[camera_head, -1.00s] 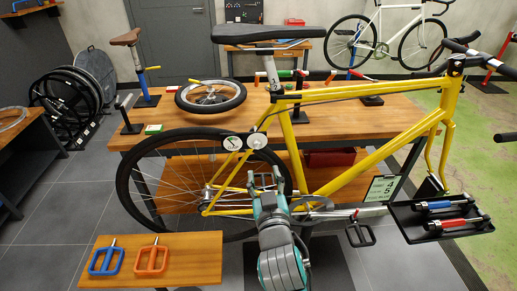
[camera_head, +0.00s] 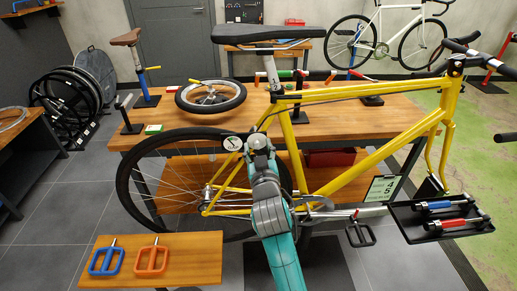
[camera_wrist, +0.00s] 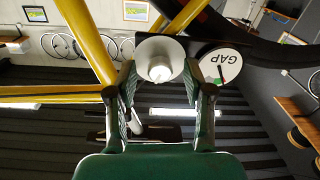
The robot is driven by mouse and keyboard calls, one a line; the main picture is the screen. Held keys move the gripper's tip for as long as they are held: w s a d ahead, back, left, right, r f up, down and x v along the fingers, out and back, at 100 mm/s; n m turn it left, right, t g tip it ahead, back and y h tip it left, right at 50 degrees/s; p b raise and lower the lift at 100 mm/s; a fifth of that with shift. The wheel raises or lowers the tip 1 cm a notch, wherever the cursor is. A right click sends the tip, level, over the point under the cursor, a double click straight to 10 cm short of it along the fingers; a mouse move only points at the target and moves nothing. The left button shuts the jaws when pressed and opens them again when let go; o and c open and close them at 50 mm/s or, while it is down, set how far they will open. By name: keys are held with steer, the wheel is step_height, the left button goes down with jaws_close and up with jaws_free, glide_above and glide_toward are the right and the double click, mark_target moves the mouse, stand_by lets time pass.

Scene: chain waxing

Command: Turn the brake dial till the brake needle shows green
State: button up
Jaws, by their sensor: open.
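A pale round dial (camera_wrist: 160,58) with a small knob at its centre lies between the fingers of my gripper (camera_wrist: 160,82) in the wrist view. My gripper is open, with a finger on each side of the dial; I cannot tell whether they touch it. Beside it is a round white gauge (camera_wrist: 221,66) marked GAP, upside down, with a dark needle. The gauge also shows in the head view (camera_head: 232,143), near the yellow bicycle's rear wheel.
The yellow bicycle frame (camera_head: 375,160) stands before a wooden bench (camera_head: 330,122). A black tray (camera_head: 425,232) with several tools hangs at right.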

jaws_close()
steer(key=shift+n, duration=0.4)
steer(key=n, duration=0.9)
steer(key=shift+a+n, duration=0.1)
steer(key=shift+n, duration=0.3)
steer(key=n+h, duration=0.1)
steer(key=n, duration=0.9)
steer(key=shift+g, duration=0.3)
steer(key=shift+f, duration=0.1)
